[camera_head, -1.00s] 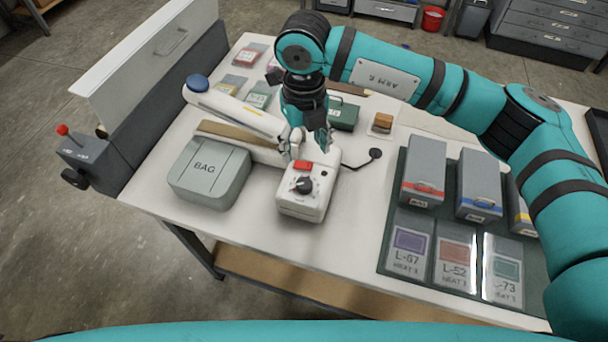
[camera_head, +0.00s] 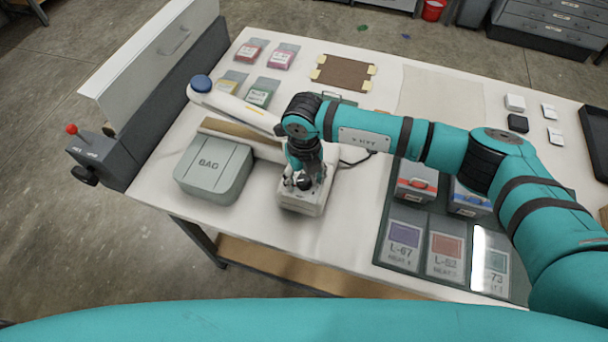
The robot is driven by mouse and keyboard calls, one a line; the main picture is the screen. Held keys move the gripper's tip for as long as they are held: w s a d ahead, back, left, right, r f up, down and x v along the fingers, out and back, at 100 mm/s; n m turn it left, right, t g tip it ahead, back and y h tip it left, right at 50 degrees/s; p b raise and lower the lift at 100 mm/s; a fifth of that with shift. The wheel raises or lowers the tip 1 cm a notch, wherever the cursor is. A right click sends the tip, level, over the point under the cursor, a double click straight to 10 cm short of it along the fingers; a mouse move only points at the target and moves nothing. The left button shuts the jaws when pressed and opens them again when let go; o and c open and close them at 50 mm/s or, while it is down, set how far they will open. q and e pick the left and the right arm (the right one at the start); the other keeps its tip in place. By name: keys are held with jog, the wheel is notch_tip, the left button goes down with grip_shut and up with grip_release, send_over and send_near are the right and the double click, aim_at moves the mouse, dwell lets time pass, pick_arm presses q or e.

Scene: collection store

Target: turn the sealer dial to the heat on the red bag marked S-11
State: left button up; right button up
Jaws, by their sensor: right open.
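The white sealer (camera_head: 299,207) stands near the front edge of the table, with its long arm (camera_head: 236,108) reaching back left to a blue knob. My right gripper (camera_head: 304,180) points down over the sealer's front box, its open fingers around or just above the dark dial. The fingers largely hide the dial, so its pointer and marks cannot be read, nor can I tell whether they touch it. A red bag (camera_head: 251,51) and a pinkish-red bag (camera_head: 282,56) lie at the back left; their markings are too small to read. My left gripper is not in view.
A grey-green case marked BAG (camera_head: 214,170) stands left of the sealer. Yellow (camera_head: 232,81) and green (camera_head: 262,93) bags lie behind the sealer arm. A dark mat with labelled cards (camera_head: 403,238) and grey boxes (camera_head: 416,181) is at the right. The table front between is clear.

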jog(key=c, duration=1.2)
jog(key=shift+o, duration=0.2)
jog(key=shift+f+m+b, duration=0.15)
jog(key=shift+m+b, duration=0.85)
jog(key=m+b, duration=0.2)
jog(key=m, duration=0.1)
jog(key=shift+b, duration=0.3)
jog(key=m+b, duration=0.2)
jog(key=m, duration=0.1)
jog(key=shift+m, duration=0.4)
jog(key=shift+r+m+b, duration=0.2)
jog(key=shift+m+b, duration=0.65)
jog(key=shift+m, duration=0.65)
jog(key=o, duration=1.2)
jog(key=shift+c, duration=0.2)
